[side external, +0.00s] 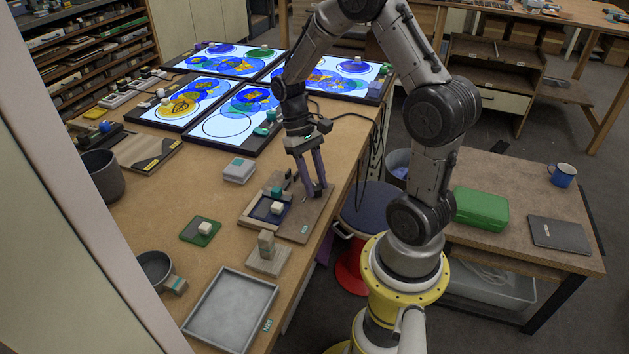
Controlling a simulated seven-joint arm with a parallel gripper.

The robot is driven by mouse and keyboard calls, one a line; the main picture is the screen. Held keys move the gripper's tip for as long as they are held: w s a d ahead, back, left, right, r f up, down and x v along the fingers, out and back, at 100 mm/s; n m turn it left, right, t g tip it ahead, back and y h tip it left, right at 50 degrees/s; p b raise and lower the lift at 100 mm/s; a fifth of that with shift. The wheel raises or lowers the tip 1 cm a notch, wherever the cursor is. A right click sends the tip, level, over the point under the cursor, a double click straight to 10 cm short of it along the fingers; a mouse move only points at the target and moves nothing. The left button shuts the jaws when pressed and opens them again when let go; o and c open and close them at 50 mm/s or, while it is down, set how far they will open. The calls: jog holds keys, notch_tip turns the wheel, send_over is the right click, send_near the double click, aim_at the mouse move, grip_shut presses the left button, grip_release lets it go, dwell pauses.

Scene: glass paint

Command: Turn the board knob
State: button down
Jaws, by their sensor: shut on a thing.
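A brown board (312,218) lies near the right edge of the workbench. A dark blue square inset with a pale block (277,208) sits on its left part, and a small teal piece (276,192) is at the inset's back edge. My gripper (317,192) points down over the board's back right part, its fingers close to the surface. It is shut on what appears to be the board knob, but the fingers hide the knob, so its shape and angle cannot be told.
A grey tray (231,311), a wooden block on a base (268,255), a green mat (190,233) and a white box (238,171) stand near the board. Lit glass panels (228,126) fill the back. The bench's right edge is close.

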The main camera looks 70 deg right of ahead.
jog(key=shift+m, duration=0.6)
jog(key=c, duration=0.5)
grip_release()
jog(key=shift+r, duration=0.1)
jog(key=v, duration=1.3)
jog(key=shift+d+r, duration=0.3)
